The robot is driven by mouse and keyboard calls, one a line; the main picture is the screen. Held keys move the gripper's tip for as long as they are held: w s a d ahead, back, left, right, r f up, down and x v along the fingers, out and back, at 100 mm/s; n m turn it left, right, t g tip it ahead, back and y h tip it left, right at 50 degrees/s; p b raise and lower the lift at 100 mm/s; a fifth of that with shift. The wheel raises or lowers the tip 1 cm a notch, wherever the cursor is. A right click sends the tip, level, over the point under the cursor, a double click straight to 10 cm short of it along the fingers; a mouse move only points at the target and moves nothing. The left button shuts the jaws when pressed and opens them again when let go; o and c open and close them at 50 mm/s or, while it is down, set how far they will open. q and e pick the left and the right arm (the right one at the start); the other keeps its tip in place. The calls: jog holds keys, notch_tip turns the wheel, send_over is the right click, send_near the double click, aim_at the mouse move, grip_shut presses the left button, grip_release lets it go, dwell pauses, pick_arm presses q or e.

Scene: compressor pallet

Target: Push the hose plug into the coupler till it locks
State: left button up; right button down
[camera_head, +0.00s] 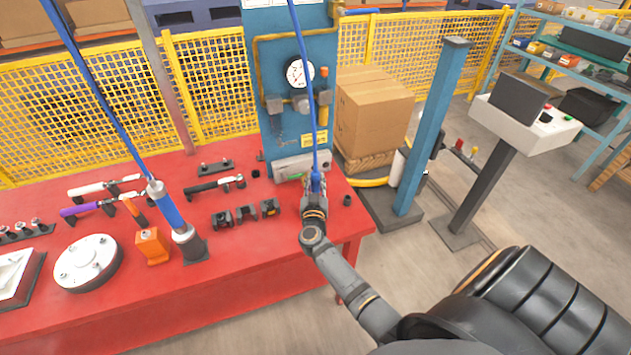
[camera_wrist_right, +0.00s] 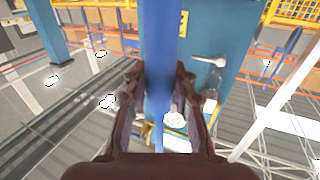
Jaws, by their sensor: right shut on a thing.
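My right gripper (camera_head: 315,187) is shut on the blue hose (camera_head: 299,45) at its lower end, just in front of the foot of the blue panel (camera_head: 285,130). In the right wrist view the hose (camera_wrist_right: 160,50) runs between the two fingers (camera_wrist_right: 160,88). The hose plug is hidden by the fingers, or too small to make out. I cannot pick out the coupler for certain. A grey block (camera_head: 290,168) sits at the panel's foot, close behind the gripper. My left gripper is not in view.
The red bench (camera_head: 240,285) carries black clamp blocks (camera_head: 244,214), a blue hanging tool (camera_head: 168,207) in a stand, an orange block (camera_head: 152,246) and a round white flange (camera_head: 88,262). A pressure gauge (camera_head: 299,73) is on the panel. A blue post (camera_head: 432,125) stands to the right.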

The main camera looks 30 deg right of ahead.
jog(key=shift+f, duration=0.35)
jog(key=c, duration=1)
grip_release()
jog(key=v, duration=1.2)
